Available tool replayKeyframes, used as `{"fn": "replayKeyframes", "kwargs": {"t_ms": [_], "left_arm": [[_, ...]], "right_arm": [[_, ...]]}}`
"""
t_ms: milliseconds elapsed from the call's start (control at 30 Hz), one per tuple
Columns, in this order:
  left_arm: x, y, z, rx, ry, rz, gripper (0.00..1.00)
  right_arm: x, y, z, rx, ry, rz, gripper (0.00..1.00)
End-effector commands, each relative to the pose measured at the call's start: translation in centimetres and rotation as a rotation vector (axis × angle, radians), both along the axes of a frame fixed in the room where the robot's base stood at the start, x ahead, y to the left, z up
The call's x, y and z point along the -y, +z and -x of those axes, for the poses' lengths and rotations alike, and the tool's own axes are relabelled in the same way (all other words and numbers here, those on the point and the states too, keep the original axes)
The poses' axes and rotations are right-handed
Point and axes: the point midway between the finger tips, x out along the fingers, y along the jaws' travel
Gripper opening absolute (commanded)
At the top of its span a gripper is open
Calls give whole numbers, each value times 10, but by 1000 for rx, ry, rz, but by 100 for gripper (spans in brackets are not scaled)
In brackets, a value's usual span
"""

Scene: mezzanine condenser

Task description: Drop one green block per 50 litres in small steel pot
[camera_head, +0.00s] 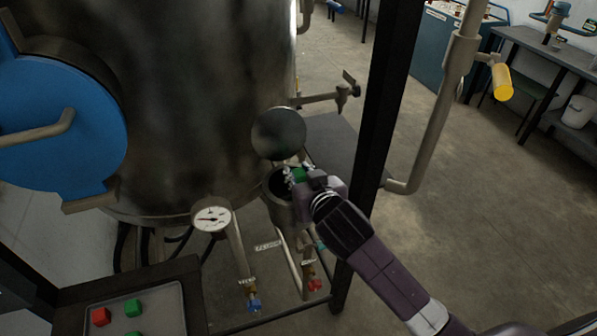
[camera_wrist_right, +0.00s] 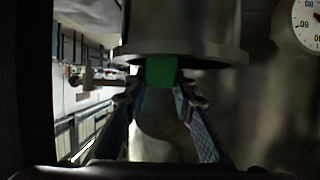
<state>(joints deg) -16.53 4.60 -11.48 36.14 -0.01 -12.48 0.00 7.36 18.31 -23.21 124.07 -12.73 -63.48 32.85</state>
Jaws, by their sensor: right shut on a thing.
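My right gripper (camera_head: 297,174) is shut on a green block (camera_head: 300,175) at the mouth of the small steel pot (camera_head: 281,211). In the right wrist view the green block (camera_wrist_right: 160,71) sits between the fingertips, in front of the steel pot's rim (camera_wrist_right: 215,57). I cannot tell whether the block is inside the rim or just above it. More green blocks (camera_head: 134,308) and a red block (camera_head: 100,317) lie on a grey tray (camera_head: 171,299) at lower left. My left gripper is not in view.
A round dial gauge (camera_head: 212,219) stands left of the pot; its reading is too small to tell. A round steel lid (camera_head: 278,133) stands behind the pot. A large steel tank (camera_head: 200,95) with a blue hatch (camera_head: 60,125) fills the left. A dark post (camera_head: 385,110) rises beside my right arm.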

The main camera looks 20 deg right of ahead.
Motion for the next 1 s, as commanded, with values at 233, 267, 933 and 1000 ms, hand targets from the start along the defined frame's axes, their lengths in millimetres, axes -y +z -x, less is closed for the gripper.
{"fn": "replayKeyframes", "kwargs": {"t_ms": [233, 267, 933, 1000], "left_arm": [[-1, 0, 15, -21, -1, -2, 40], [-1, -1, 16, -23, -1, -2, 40], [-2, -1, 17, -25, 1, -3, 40], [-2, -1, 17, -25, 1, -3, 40]], "right_arm": [[0, 1, 0, 1, 0, 0, 34], [0, 1, 0, 1, 0, 0, 38], [-1, 15, 35, 0, 1, -2, 44], [0, 19, 44, 1, 1, -2, 44]]}}
